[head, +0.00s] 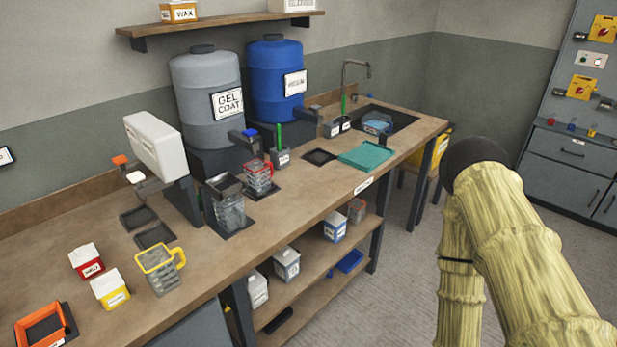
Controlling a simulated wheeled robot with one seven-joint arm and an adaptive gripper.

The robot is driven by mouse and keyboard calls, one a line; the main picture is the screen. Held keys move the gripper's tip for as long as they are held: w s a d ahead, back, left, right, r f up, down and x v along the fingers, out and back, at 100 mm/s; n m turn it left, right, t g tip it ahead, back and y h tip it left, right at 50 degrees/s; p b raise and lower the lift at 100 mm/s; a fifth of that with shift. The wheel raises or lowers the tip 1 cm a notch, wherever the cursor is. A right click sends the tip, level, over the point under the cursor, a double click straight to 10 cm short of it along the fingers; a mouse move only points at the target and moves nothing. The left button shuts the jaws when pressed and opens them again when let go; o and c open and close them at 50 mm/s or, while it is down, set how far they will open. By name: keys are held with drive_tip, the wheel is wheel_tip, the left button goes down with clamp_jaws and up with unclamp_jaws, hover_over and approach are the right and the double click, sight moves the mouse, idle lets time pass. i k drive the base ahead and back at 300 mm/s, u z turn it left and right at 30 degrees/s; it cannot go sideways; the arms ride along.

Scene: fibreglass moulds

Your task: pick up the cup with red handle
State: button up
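A clear cup with a red rim and what looks like a red handle (258,179) stands on the workbench (315,205), in front of the grey gel coat drum (206,120) and below its tap. A second, small red-rimmed container (357,211) sits on the shelf under the bench; its handle cannot be made out. A clear cup with a yellow rim and handle (161,269) stands nearer on the bench. My arm, in a yellowish sleeve, rises at the right, over the floor and apart from the bench. My gripper is not visible.
A blue drum (273,82) stands behind the cup. A grey container (226,203) is just left of it, and a white machine (155,147) is farther left. A teal cloth (366,156) and a sink (385,117) are to the right. Floor (400,270) is clear before the bench.

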sight(258, 172)
drive_tip(key=z, duration=0.7)
drive_tip(key=i, duration=0.75)
drive_tip(key=u, duration=0.6)
